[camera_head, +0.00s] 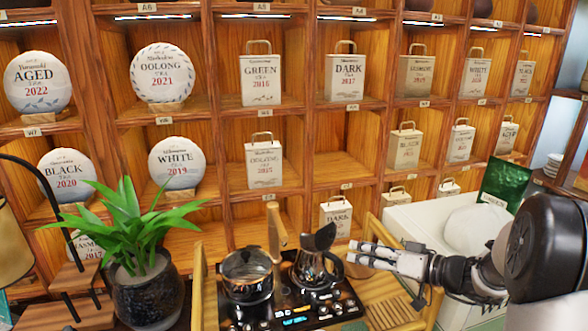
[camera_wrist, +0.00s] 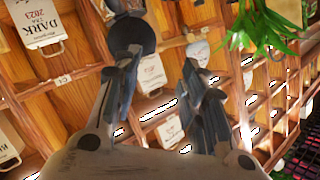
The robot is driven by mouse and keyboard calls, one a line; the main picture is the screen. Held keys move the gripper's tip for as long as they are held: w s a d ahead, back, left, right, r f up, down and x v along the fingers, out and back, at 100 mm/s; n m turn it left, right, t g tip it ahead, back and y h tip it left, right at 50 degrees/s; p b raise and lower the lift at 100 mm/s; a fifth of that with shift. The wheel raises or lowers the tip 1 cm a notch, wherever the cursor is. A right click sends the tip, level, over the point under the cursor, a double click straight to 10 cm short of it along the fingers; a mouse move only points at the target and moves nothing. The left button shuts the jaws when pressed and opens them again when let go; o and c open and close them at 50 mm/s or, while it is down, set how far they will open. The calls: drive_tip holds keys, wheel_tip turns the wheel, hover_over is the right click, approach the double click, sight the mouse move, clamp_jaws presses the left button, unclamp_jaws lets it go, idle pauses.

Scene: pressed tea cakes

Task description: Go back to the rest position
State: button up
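My gripper (camera_head: 352,254) reaches in from the right in the head view and points left. It is above the right side of the tea counter, in front of the shelf. In the wrist view my gripper (camera_wrist: 160,75) shows its two fingers apart, with shelf visible between them and nothing held. A round white wrapped shape (camera_head: 476,228), its label not readable, lies on a white box (camera_head: 410,222) behind and beside my arm. Round tea cakes stand on the shelf at left: AGED 2022 (camera_head: 37,82), OOLONG 2021 (camera_head: 162,74), BLACK 2020 (camera_head: 66,176) and WHITE 2019 (camera_head: 177,165).
The wooden shelf (camera_head: 222,140) fills the back, with several labelled tins such as DARK (camera_head: 346,76). A glass pot (camera_head: 246,275) and a dark kettle (camera_head: 316,262) stand on the black cooker left of my gripper. A potted plant (camera_head: 148,290) stands at front left; a green pouch (camera_head: 504,182) at right.

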drive_tip(key=s+a+r+g+h, duration=0.1)
drive_tip(key=s+a+r+g, duration=0.1)
drive_tip(key=s+a+g, duration=0.4)
drive_tip(key=s+a+r+g+h, duration=0.1)
drive_tip(key=s+a+r, duration=0.1)
drive_tip(key=s+a, duration=0.7)
drive_tip(key=s+d+m+h, duration=0.1)
drive_tip(key=s+d+h, duration=0.2)
drive_tip(key=s, duration=0.6)
drive_tip(key=s+d+m+h, duration=0.1)
drive_tip(key=s+d+h, duration=0.3)
drive_tip(key=s, duration=0.5)
drive_tip(key=shift+s+f+m+t+h, duration=0.2)
drive_tip(key=shift+f+m+t+h, duration=0.15)
drive_tip(key=shift+h, duration=0.55)
